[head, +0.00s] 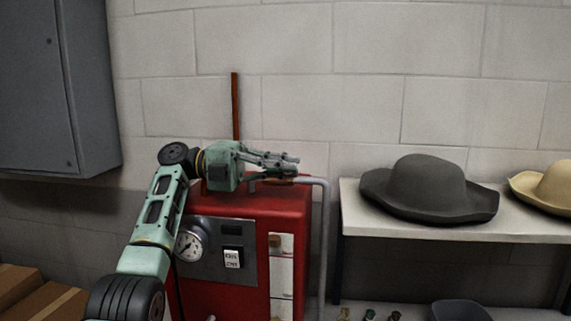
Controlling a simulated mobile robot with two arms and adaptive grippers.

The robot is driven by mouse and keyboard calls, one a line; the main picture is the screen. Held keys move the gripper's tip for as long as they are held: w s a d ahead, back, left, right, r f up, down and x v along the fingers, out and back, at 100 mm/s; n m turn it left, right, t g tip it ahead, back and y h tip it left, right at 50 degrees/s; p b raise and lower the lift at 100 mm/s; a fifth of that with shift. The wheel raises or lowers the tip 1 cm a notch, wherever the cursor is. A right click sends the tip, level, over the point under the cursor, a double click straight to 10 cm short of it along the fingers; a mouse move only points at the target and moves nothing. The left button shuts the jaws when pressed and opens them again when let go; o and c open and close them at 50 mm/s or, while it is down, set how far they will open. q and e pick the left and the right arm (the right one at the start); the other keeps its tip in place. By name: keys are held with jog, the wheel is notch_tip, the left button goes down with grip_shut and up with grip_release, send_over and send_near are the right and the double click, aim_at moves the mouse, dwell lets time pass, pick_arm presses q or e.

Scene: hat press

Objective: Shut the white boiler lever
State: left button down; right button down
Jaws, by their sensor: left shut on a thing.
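The red boiler (255,207) stands against the wall, with a round gauge (190,245) and a dark panel on its front. My left gripper (287,164) is above the boiler's top, its fingers pointing right. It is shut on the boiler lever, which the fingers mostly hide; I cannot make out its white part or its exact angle. My right gripper is not in view.
A white shelf (400,229) at the right holds a dark grey hat (428,190) and a tan hat (549,187). A grey cabinet (55,85) hangs at the upper left. A thin brown upright bar (235,105) rises behind the boiler.

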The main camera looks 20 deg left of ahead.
pick_arm(q)
jog(key=c, duration=2.2)
grip_release()
jog(key=shift+f, duration=0.1)
jog(key=shift+o, duration=0.2)
